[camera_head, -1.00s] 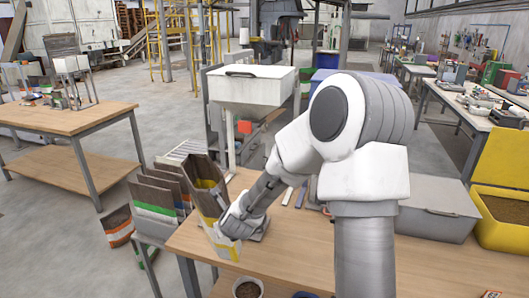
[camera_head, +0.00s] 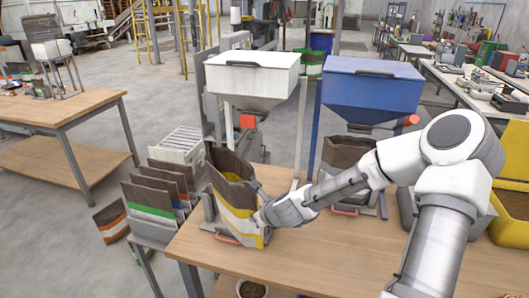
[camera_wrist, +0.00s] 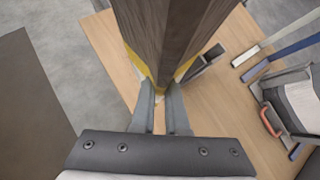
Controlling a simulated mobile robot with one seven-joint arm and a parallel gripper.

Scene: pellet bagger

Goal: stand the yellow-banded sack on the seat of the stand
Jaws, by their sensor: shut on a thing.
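The yellow-banded sack (camera_head: 235,205) is brown with yellow and white bands and an open top. It is roughly upright, leaning slightly, below the white hopper in the head view. My gripper (camera_head: 263,217) is shut on its right side. In the wrist view the sack (camera_wrist: 162,35) rises from between my fingers (camera_wrist: 162,100). The stand (camera_head: 208,210) shows as grey metal at the sack's left, with a red handle (camera_head: 228,239) in front. The sack hides most of the seat. I cannot tell whether its base touches the seat.
The white hopper (camera_head: 252,75) and blue hopper (camera_head: 372,90) stand behind the table (camera_head: 310,255). Another brown sack (camera_head: 346,160) is under the blue hopper. Several banded sacks (camera_head: 155,200) fill a rack at left. A pellet bowl (camera_head: 252,289) is at the front edge.

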